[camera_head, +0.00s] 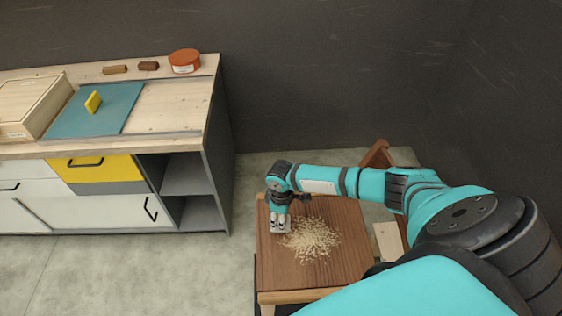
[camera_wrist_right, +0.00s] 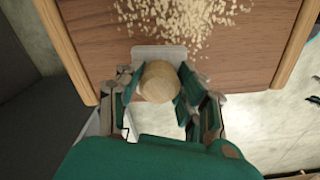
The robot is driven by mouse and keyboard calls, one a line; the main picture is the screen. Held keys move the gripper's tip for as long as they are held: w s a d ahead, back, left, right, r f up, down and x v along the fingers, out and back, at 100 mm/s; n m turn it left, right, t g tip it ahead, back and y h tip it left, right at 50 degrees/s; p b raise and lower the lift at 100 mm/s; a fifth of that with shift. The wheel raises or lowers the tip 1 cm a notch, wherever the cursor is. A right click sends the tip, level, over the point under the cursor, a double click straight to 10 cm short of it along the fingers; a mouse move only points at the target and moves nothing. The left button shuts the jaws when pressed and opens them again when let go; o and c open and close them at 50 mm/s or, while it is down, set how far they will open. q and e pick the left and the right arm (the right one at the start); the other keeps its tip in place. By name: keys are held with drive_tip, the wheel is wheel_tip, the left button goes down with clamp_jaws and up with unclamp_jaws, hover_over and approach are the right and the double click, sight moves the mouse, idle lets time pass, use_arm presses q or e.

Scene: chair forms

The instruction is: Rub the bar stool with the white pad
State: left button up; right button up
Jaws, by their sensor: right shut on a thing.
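The bar stool (camera_head: 335,272) has a flat brown wooden seat with a lighter edge, and its seat also shows in the wrist view (camera_wrist_right: 255,60). A pile of pale shavings (camera_head: 312,240) lies on the seat. My right gripper (camera_head: 279,216) is over the seat's left part, beside the pile. In the wrist view its fingers are shut around the round wooden knob (camera_wrist_right: 159,82) of the white pad (camera_wrist_right: 150,52). The pad's far edge is near the shavings; I cannot tell whether it presses on the seat. My left gripper is not in view.
A workbench (camera_head: 185,122) stands at the left with a wooden box (camera_head: 28,108), a teal mat (camera_head: 75,118), a yellow piece (camera_head: 93,102) and an orange tin (camera_head: 185,61). A wooden chair-like part (camera_head: 377,153) stands behind my right arm. Floor is clear between bench and stool.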

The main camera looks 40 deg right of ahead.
wheel_tip(320, 180, up, 2)
drive_tip(key=shift+p, duration=0.75)
drive_tip(key=shift+w+a+r+p, duration=0.1)
drive_tip(key=shift+a+r+p, duration=0.05)
drive_tip(key=shift+r+p, duration=1.1)
drive_tip(key=shift+p, duration=0.05)
